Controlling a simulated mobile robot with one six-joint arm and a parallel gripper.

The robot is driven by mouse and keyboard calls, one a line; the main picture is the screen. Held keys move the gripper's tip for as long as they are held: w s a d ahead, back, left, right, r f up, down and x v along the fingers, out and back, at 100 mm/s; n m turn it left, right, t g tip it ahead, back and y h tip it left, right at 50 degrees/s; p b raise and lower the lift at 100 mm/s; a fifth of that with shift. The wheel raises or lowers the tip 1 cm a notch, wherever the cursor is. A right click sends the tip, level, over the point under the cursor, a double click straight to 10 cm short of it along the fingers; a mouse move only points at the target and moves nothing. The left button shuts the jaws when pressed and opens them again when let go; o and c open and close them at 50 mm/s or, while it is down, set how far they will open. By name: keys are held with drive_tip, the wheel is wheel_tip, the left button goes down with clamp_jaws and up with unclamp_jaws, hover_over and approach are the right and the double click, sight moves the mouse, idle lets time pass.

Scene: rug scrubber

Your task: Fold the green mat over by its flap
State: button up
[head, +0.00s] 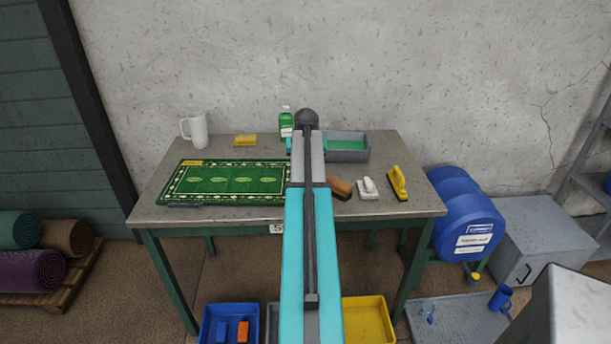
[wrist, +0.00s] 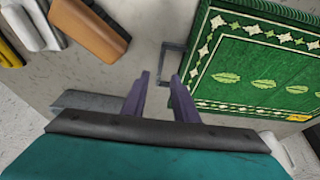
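The green mat (head: 232,182) lies flat on the left of the table, with a pale leaf pattern and a yellow tag at its far left corner. In the wrist view the mat (wrist: 262,68) is on the right. A thin grey loop (wrist: 171,44) shows beside the mat's edge nearest my gripper. It looks like a pull on the mat, but its join is partly hidden by a finger. My gripper (wrist: 160,78) is open, its two purple-grey fingers apart and nothing visible between them, close to the loop. The arm hides my gripper in the head view.
The table (head: 185,214) also holds a grey tray (head: 346,156) with green liquid, a green bottle (head: 286,125), a white jug (head: 198,131), a yellow sponge (head: 245,140) and brushes (head: 397,183) on the right. Bins and a blue drum (head: 465,215) stand off the table.

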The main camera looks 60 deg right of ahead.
drive_tip(key=shift+p+x, duration=0.55)
drive_tip(key=shift+x, duration=2.45)
clamp_jaws()
drive_tip(key=shift+d, duration=0.1)
